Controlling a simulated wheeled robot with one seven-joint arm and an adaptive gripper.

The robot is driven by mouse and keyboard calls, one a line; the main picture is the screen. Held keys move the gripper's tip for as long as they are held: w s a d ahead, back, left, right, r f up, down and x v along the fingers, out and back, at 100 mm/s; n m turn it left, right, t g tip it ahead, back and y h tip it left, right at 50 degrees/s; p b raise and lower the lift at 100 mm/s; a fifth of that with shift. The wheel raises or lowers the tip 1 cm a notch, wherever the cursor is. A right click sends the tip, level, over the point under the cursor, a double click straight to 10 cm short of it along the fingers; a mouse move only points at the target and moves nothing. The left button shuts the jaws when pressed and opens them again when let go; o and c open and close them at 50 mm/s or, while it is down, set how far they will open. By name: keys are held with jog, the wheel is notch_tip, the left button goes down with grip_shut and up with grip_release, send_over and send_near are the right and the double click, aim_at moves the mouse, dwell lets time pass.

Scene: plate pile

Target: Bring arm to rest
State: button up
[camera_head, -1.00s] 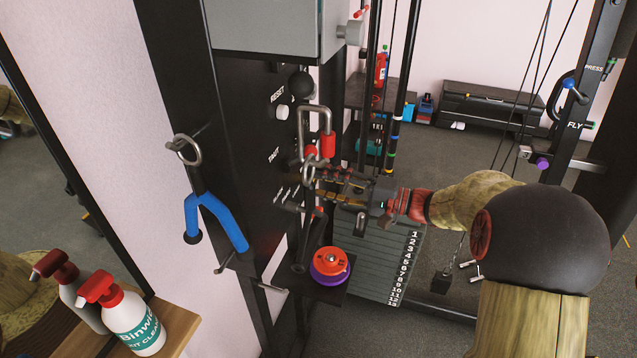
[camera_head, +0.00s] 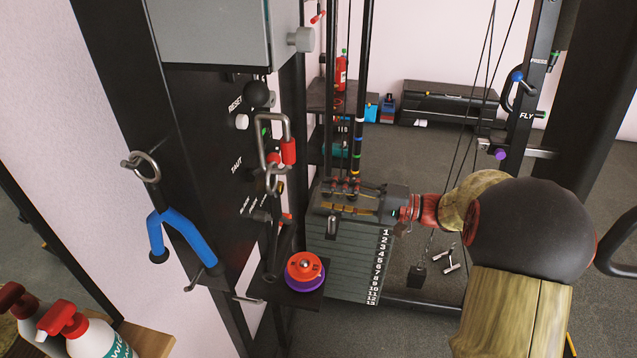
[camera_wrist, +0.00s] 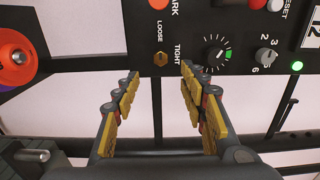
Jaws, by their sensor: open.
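My gripper (camera_head: 324,199) shows in the head view to the right of the black control panel (camera_head: 205,125), in front of the numbered weight stack (camera_head: 345,262). It is apart from the metal clip with red grips (camera_head: 288,151). In the wrist view my gripper (camera_wrist: 160,76) is open, with yellow-padded fingers spread and nothing between them. A green light (camera_wrist: 297,66) is lit there.
An orange and purple disc stack (camera_head: 305,272) sits on a small black shelf below the panel. A blue-gripped handle (camera_head: 180,238) hangs at the left. Spray bottles (camera_head: 75,330) stand on a wooden ledge. Open floor lies behind my arm, around the cable machine's uprights.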

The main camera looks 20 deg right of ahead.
jog(key=s+a+f+m+g+h, duration=0.1)
jog(key=s+f+m+g+h, duration=0.25)
jog(key=f, duration=0.55)
jog(key=s+a+f+n+g+h+p, duration=0.25)
jog(key=s+g+h, duration=0.2)
jog(key=s, duration=0.65)
jog(key=s+r+n+h+p, duration=0.2)
jog(key=s+r+n+h, duration=0.1)
jog(key=s+r+h, duration=0.3)
jog(key=s+a+r+n+t+p, duration=0.2)
jog(key=a+r+n, duration=0.3)
jog(key=r, duration=0.6)
jog(key=shift+s+a+r+t+h+p, duration=0.2)
jog(key=shift+a+r+t+h+p, duration=0.1)
jog(key=shift+a+t, duration=0.2)
